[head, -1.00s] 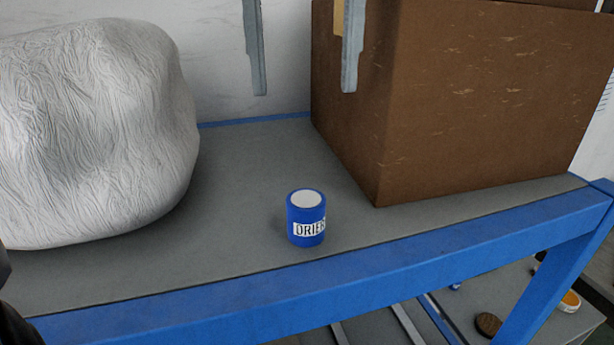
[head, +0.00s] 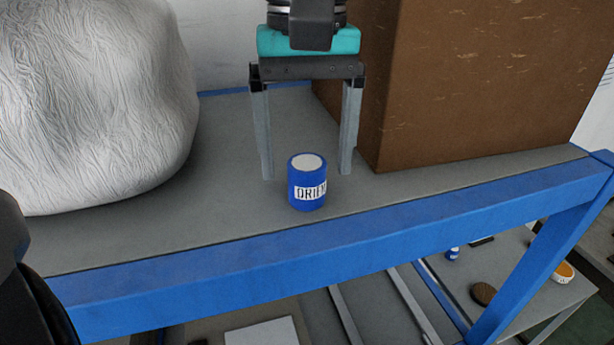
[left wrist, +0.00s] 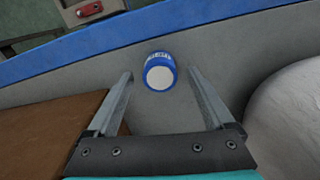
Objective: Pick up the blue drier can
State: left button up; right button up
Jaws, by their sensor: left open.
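The blue drier can (head: 307,184) stands upright on the grey shelf, with a white top and a white label. My left gripper (head: 306,176) is open, its two long grey fingers pointing down on the far side of the can, one to each side in the picture. In the left wrist view the can (left wrist: 160,72) shows between and just beyond the fingertips of the open gripper (left wrist: 160,76). I see no contact between the fingers and the can. My right gripper is not in view.
A large white wrapped bundle (head: 95,105) sits on the shelf at the left. A brown box (head: 480,80) stands at the right, close to the right finger. The shelf's blue front rail (head: 330,238) runs just in front of the can. A lower surface with small items lies below right.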

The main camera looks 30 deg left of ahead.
pick_arm(q)
jog(key=shift+f, duration=1.4)
jog(key=shift+c, duration=0.2)
grip_shut()
